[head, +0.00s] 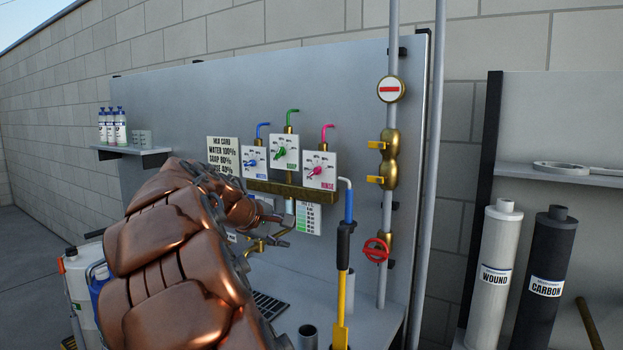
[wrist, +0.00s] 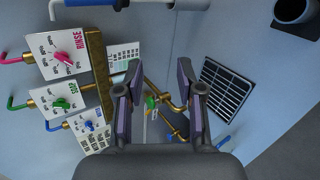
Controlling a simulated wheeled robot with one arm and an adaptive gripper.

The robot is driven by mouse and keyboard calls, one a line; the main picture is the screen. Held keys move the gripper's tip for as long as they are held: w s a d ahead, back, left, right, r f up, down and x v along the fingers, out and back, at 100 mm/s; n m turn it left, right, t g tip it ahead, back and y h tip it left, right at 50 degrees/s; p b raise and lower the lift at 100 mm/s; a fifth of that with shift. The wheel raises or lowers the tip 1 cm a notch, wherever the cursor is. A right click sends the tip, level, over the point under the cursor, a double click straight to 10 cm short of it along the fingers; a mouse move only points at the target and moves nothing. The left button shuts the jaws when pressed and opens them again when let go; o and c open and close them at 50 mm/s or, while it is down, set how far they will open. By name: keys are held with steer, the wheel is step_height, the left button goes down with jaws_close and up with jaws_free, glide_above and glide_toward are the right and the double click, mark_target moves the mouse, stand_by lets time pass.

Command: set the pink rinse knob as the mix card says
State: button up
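The pink rinse knob (head: 316,171) is on the white RINSE dial plate, rightmost of three dials in the head view. Its pointer seems to aim lower left; the exact mark is too small to read. It also shows at the upper left in the wrist view (wrist: 63,57). The mix card (head: 223,155) reads water 100% and soap 80%; its rinse line is partly hidden by my arm and not surely readable. My gripper (wrist: 162,78) is open and empty, apart from the knob. In the head view my gripper (head: 280,222) is below the dials.
A green soap knob (head: 281,152) and blue water knob (head: 250,162) sit left of the rinse knob. A brass ledge (head: 290,190) runs below. A blue-and-black wand (head: 344,235) hangs at right. A green-handled tap (wrist: 152,102) shows between my fingers.

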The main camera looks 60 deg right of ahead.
steer(key=w+d+r+n+h+b, duration=0.1)
steer(key=w+d+r+n+h, duration=0.15)
steer(key=d, duration=0.35)
steer(key=w+d+r+n+h+b, duration=0.1)
steer(key=w+d+r+h, duration=0.1)
steer(key=w+d+r, duration=0.3)
steer(key=n+t+h, duration=0.1)
steer(key=n+h, duration=0.1)
steer(key=n, duration=0.2)
glide_toward(313, 173)
steer(key=d, duration=0.2)
steer(key=shift+w+d+f+m+p, duration=0.15)
steer(key=shift+d+p, duration=0.1)
steer(key=shift+d, duration=0.7)
steer(key=shift+d+r+m+p, duration=0.1)
steer(key=shift+d+p, duration=0.15)
steer(key=shift+d, duration=0.7)
steer(key=shift+d+p, duration=0.75)
steer(key=shift+d, duration=1.1)
jaws_close()
